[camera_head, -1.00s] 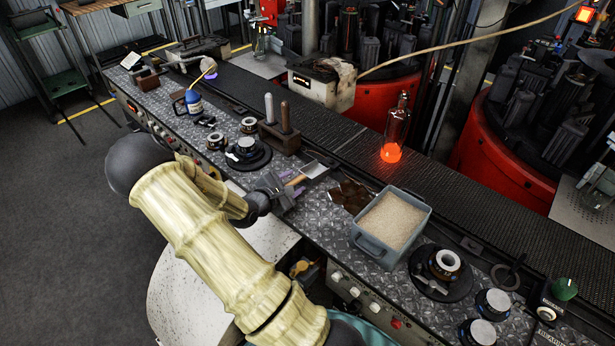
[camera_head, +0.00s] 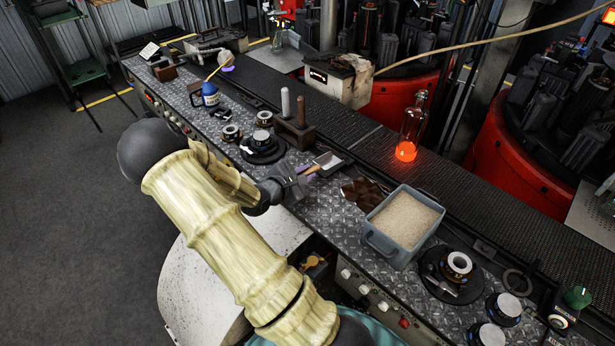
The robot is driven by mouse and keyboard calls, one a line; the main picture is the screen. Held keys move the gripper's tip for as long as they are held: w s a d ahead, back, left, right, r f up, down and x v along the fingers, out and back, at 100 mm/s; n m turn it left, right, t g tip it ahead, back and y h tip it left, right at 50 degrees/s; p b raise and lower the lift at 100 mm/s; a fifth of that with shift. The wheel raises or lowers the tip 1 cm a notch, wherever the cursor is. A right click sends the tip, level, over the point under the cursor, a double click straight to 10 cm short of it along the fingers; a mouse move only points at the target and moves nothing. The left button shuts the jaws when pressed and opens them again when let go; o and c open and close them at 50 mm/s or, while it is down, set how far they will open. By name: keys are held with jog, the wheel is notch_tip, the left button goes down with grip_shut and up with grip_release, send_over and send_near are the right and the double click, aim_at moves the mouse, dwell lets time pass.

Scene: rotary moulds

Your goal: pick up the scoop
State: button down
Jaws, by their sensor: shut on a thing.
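The scoop (camera_head: 328,160) has a metal pan and a wooden handle. It is at the middle of the metal-plate bench, with its pan pointing up and right. My gripper (camera_head: 303,175) is shut on the scoop's handle; the jaws hide much of the handle. I cannot tell whether the scoop is clear of the bench surface. My arm, in a pale yellow cover, reaches in from the lower middle.
A grey bin of granules (camera_head: 374,238) stands right of the scoop, with dark brown pieces (camera_head: 361,193) between. A wooden block with two rods (camera_head: 296,135) stands just behind. A glowing orange bottle (camera_head: 406,151) stands on the dark belt (camera_head: 470,205). A blue can (camera_head: 210,97) is farther left.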

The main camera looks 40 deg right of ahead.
notch_tip(320, 180, up, 8)
jog(key=shift+r+p, duration=0.1)
jog(key=shift+p, duration=0.5)
dwell(1.4)
